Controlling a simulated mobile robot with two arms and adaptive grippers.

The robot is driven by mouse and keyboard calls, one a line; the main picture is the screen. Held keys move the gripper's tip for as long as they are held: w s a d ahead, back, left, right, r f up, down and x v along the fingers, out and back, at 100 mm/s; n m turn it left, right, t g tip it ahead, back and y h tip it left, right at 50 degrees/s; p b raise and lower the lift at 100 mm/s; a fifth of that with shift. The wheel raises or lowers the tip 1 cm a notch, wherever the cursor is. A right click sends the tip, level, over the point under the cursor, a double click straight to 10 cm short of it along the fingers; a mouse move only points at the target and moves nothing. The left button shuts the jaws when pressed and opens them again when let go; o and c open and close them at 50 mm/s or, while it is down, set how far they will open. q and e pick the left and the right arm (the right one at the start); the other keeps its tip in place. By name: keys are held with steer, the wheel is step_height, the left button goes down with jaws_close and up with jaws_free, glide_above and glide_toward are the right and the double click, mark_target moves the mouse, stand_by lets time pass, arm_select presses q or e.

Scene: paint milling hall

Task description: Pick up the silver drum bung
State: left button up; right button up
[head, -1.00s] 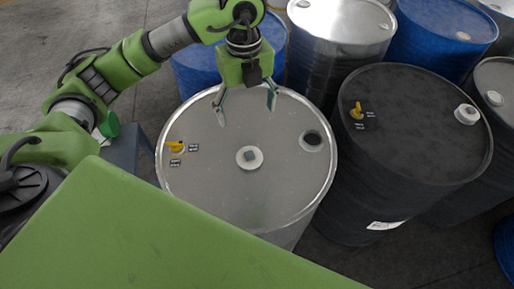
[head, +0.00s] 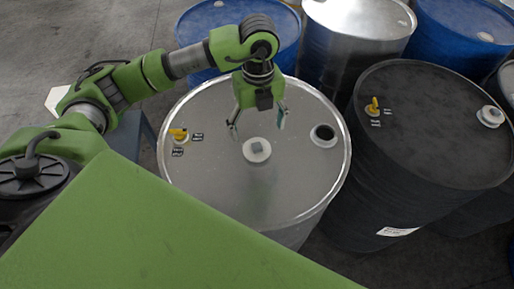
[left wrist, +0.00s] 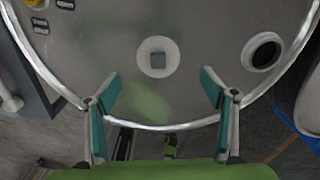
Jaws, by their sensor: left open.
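The silver drum bung (head: 257,149) is a pale round disc with a raised grey square in its middle. It lies on the grey top of the near silver drum (head: 222,195), close to the lid's centre. It also shows in the left wrist view (left wrist: 158,72), upper middle. My left gripper (head: 257,128) is open and empty, pointing down above the lid, its fingertips a little behind the bung in the head view. In the left wrist view the two teal-padded fingers (left wrist: 158,88) stand apart, one on each side below the bung. My right gripper is not in view.
The same lid carries a yellow fitting (head: 179,133) with small labels at left and an open dark hole (head: 324,135) at right. A black drum (head: 430,130) stands close on the right; blue drums (head: 275,25) and another silver drum (head: 355,40) stand behind.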

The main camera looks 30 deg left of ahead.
mark_target(257, 146)
arm_select(q)
step_height(257, 146, down, 3)
steer(key=shift+f, duration=0.15)
steer(key=f+p, duration=0.2)
steer(key=f, duration=0.2)
steer(key=shift+s+f+p, duration=0.25)
steer(key=shift+f+p, duration=0.1)
steer(key=shift+p, duration=0.05)
steer(key=shift+f, duration=0.3)
steer(key=c, duration=1.2)
